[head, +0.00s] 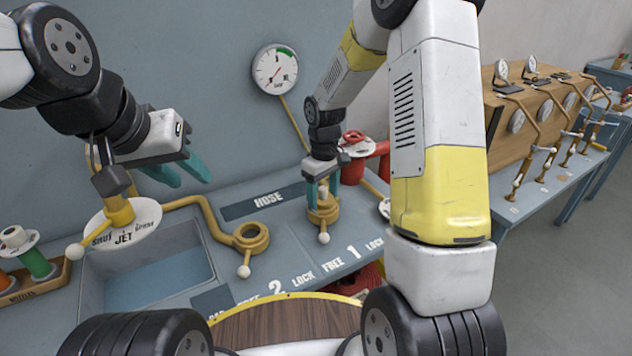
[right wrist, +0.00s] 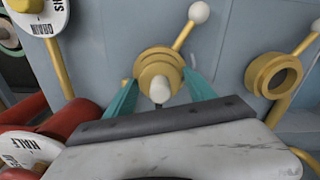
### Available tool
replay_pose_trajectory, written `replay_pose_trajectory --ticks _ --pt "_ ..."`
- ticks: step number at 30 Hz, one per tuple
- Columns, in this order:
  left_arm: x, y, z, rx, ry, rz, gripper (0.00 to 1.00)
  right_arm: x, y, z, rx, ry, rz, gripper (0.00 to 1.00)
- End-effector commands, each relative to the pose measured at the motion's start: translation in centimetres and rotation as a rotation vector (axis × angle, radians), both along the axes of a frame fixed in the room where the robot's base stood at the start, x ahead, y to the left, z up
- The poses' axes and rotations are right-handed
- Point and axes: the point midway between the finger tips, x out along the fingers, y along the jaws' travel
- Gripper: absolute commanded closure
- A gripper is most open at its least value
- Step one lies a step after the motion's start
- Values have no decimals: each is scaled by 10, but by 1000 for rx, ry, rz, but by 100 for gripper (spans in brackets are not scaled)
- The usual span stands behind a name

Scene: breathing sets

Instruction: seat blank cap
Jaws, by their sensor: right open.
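The blank cap (right wrist: 158,72) is a brass disc with a pale knob, sitting at the brass socket by the "1" marking. Whether it is fully down in the socket (head: 323,212) I cannot tell. My right gripper (head: 322,187) is above that socket with its teal fingers pointing down. In the right wrist view the fingers (right wrist: 160,88) are apart, one on each side of the cap's knob. The lock lever of this socket ends in a white ball (right wrist: 198,12). My left gripper (head: 182,172) is open and empty, above the sunken basin at the left.
An open brass ring socket (head: 251,237) by the "2" marking stands to the left, with its own lever. A "SHUT/JET" dial (head: 124,228), a red valve (head: 355,140) and a wall gauge (head: 275,69) are nearby. A rack of coloured spools (head: 35,262) is at far left.

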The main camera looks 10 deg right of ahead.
Motion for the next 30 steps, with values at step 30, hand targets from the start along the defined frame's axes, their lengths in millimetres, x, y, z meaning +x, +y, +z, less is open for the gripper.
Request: replay_pose_trajectory --ticks 30 --pt "0 0 0 0 0 0 64 -1 0 81 1 -5 -4 36"
